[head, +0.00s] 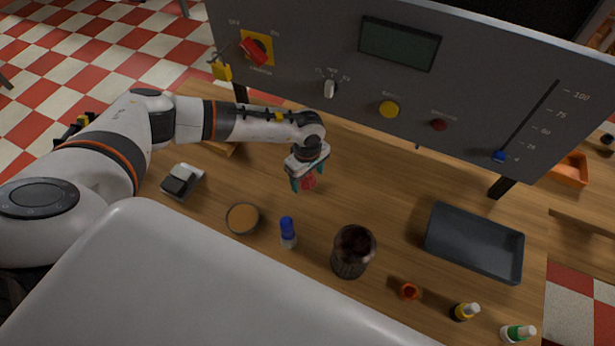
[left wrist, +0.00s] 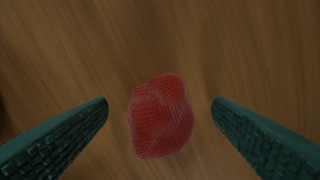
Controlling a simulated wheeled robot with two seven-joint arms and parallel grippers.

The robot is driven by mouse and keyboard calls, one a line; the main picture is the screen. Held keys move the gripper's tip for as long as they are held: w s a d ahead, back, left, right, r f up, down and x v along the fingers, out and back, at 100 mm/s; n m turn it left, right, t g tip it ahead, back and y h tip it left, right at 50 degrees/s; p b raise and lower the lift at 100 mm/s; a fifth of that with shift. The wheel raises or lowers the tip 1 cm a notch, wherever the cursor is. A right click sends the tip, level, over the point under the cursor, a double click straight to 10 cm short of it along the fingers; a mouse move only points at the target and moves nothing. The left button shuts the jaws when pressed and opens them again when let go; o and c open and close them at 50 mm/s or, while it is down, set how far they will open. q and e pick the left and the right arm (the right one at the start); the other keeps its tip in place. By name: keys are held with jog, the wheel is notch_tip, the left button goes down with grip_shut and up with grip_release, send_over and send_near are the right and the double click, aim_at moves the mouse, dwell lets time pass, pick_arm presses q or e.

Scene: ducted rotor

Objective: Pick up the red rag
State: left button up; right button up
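The red rag (left wrist: 160,117) lies crumpled on the wooden table, seen between my left gripper's two fingers in the left wrist view. My left gripper (left wrist: 160,108) is open, with a gap between the rag and each finger. In the head view my left gripper (head: 306,186) points down over the table, and part of the red rag (head: 309,181) shows between its fingers. How high the fingertips are above the table is hard to tell. My right gripper is not in view.
A grey control panel (head: 470,90) stands behind the gripper. Around it on the table (head: 375,205) are a blue-capped bottle (head: 288,233), a round dish (head: 242,218), a dark jar (head: 352,252), a black-and-white device (head: 182,181) and a dark tray (head: 475,242).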

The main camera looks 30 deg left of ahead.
pick_arm(q)
jog(key=c, duration=0.8)
jog(key=shift+c, duration=0.2)
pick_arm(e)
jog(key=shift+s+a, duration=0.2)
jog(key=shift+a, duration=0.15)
pick_arm(q)
jog(key=shift+r, duration=0.15)
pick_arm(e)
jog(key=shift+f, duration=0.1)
pick_arm(q)
jog(key=shift+w+r, duration=0.1)
jog(key=shift+r, duration=0.3)
notch_tip(320, 180, up, 8)
jog(key=b, duration=0.3)
jog(key=shift+r, duration=0.55)
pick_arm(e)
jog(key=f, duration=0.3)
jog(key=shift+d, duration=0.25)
